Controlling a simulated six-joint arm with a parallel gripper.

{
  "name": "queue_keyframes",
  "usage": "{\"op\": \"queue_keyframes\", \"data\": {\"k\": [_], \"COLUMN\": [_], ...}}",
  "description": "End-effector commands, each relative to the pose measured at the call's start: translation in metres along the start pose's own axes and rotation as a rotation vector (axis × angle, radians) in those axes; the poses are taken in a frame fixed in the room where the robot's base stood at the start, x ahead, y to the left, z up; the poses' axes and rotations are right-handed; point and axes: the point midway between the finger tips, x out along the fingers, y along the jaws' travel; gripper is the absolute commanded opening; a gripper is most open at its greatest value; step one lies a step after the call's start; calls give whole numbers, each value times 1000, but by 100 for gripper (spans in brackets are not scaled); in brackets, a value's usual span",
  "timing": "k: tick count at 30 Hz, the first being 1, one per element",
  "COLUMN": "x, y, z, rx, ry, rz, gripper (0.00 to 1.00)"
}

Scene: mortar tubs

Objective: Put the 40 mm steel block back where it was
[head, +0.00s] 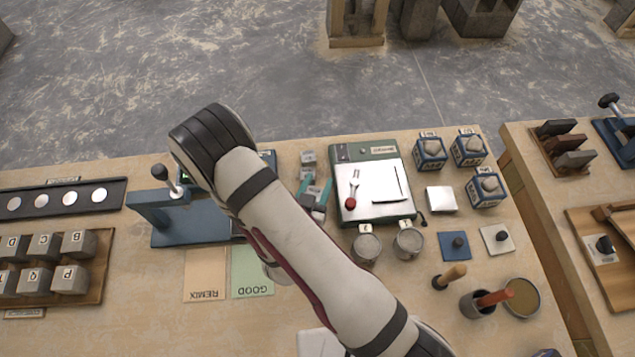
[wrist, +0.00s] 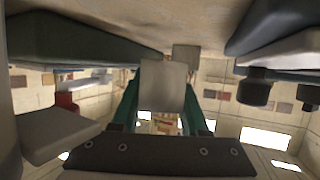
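A grey steel block (wrist: 163,85) sits between the two teal fingers of my gripper (wrist: 162,100) in the wrist view. Both fingers meet its sides, so my gripper looks shut on it. In the head view my gripper (head: 315,186) is low over the bench, left of the green balance. A second, smaller-looking grey block (wrist: 186,57) lies just beyond the fingertips; it also shows in the head view (head: 308,157). A larger-looking grey block (wrist: 50,135) is close at the left of the wrist view. I cannot read a size on any block.
The green balance (head: 348,153) with a steel plate stands close to the right of my gripper. The blue press (head: 190,222) stands to the left. Two metal cups (head: 366,247) are in front of the balance. REMIX (head: 205,278) and GOOD mats lie front left.

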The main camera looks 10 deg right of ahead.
Motion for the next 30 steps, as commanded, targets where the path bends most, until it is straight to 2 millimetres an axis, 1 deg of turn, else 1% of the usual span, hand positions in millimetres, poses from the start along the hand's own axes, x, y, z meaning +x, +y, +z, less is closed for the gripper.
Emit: {"op": "queue_keyframes", "data": {"k": [2,6,9,13,18,28,30], "x": [-9,-39,-56,-72,-79,-78,-77], "y": [-1,-1,0,0,1,1,2], "z": [-1,-2,-2,-3,-3,-4,-5], "rx": [-9,-9,-8,-6,-3,-3,20], "ry": [-13,-10,-9,-8,-8,-7,-15], "rz": [-7,-9,-8,-5,-2,-2,11], "gripper": [56,56,56,56,56,56,56]}}
